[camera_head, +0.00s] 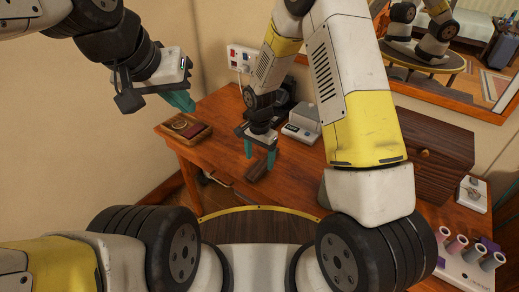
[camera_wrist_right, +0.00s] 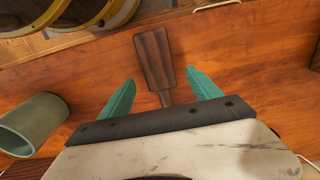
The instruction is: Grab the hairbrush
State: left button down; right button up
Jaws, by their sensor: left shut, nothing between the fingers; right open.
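The hairbrush (camera_wrist_right: 153,58) is a dark brown wooden paddle with a narrow handle, lying on the orange-brown wooden tabletop (camera_wrist_right: 230,55). In the head view the hairbrush (camera_head: 257,171) lies near the table's front edge, just below my right gripper (camera_head: 260,157). My right gripper is open, pointing down. In the right wrist view its two teal fingers (camera_wrist_right: 160,80) stand on either side of the brush's handle end, with a gap on both sides. The end of the handle is hidden behind the gripper body. My left gripper (camera_head: 181,101) is shut and empty, raised at the left of the table.
A small wooden tray (camera_head: 186,130) sits at the table's left corner. A grey-lidded box (camera_head: 304,121) and wooden chest (camera_head: 435,150) stand behind and right. A green cup (camera_wrist_right: 32,122) is in the wrist view. A rack of rolls (camera_head: 470,262) is at lower right.

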jog(key=shift+f, duration=1.35)
jog(key=c, duration=1.5)
jog(key=shift+r, duration=0.15)
